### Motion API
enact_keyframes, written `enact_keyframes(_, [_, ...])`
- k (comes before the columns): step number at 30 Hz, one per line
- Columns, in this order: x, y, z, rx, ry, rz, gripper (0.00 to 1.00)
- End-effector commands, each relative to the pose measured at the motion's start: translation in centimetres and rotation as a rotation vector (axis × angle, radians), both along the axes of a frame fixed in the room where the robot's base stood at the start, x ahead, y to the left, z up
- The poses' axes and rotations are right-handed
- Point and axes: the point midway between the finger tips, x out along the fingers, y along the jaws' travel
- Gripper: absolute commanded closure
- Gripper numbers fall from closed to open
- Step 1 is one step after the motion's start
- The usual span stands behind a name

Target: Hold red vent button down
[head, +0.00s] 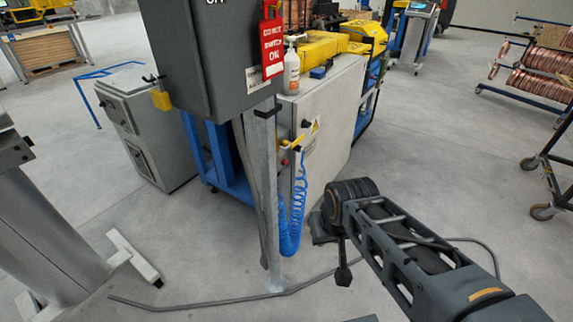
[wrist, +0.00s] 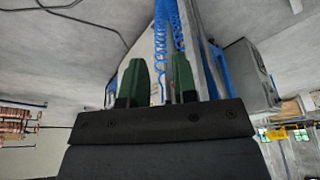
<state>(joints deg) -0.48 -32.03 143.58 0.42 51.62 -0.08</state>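A small red spot (head: 284,162) that may be the red vent button shows on the front of the pale grey machine cabinet (head: 338,110), near a yellow fitting and a coiled blue hose (head: 290,215). It is too small to be sure. My gripper (wrist: 159,62) shows two green fingers in the wrist view, apart with nothing between them. The blue hose and a grey post show beyond the fingertips. I cannot make out the button in the wrist view. In the head view my arm's end is low, to the right of the post and hose, apart from the cabinet.
A grey post (head: 264,190) carries a dark control box (head: 205,60) with a red tag (head: 272,48). A white bottle (head: 291,72) stands on the cabinet. A grey cable (head: 200,303) lies on the floor. A rack of copper coils (head: 535,72) is at right; floor between is clear.

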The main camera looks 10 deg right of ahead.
Motion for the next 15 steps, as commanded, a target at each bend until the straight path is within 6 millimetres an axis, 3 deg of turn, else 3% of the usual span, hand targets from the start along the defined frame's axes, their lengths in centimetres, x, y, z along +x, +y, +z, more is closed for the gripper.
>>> enact_keyframes(8, [0.00, 0.00, 0.00, 0.000, 0.000, 0.000, 1.00])
enact_keyframes(15, [0.00, 0.00, 0.00, 0.000, 0.000, 0.000, 1.00])
